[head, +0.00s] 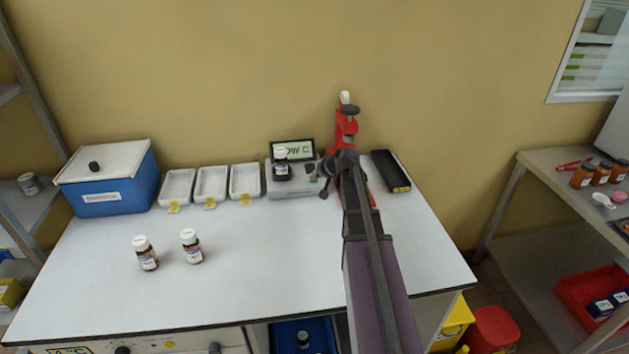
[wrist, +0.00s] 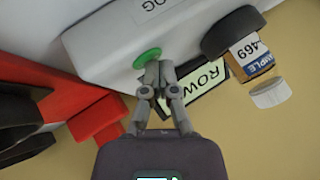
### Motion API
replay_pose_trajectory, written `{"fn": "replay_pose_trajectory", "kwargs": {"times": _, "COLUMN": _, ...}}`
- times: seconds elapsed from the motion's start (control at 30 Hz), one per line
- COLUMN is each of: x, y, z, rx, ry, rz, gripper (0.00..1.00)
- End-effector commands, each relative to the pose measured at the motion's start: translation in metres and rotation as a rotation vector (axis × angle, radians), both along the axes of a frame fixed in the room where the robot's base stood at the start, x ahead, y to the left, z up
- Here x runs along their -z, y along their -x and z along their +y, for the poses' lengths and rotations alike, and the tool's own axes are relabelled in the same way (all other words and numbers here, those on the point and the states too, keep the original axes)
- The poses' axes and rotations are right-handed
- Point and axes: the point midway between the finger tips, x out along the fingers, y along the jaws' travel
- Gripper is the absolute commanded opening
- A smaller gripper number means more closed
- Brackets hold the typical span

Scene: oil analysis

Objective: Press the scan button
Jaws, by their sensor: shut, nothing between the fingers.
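The scan device (head: 282,191) is a light grey box at the back of the white table; it also shows in the wrist view (wrist: 115,45). Its green button (wrist: 147,56) sits on top, and its display (head: 292,150) reads "ROW C". In the head view my gripper (head: 324,176) is at the device's right side.
Three white trays (head: 211,184) and a blue box (head: 112,196) stand left of the device. Two bottles (head: 146,253) (head: 191,246) stand at the front left. A red stand (head: 346,128) and a black tray (head: 391,171) are at right. The table's middle is clear.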

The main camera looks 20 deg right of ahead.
Motion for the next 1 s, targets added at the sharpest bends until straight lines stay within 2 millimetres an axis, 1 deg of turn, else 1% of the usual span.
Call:
{"fn": "replay_pose_trajectory", "kwargs": {"times": 0.27, "x": -0.001, "y": 0.000, "z": 0.000, "rx": -0.001, "ry": 0.000, "rz": 0.001, "gripper": 0.00}}
{"fn": "replay_pose_trajectory", "kwargs": {"times": 0.7, "x": -0.016, "y": 0.000, "z": 0.000, "rx": 0.000, "ry": 0.000, "rz": 0.000, "gripper": 0.00}}
{"fn": "replay_pose_trajectory", "kwargs": {"times": 1.0, "x": -0.016, "y": 0.000, "z": 0.000, "rx": 0.000, "ry": 0.000, "rz": 0.000, "gripper": 0.00}}
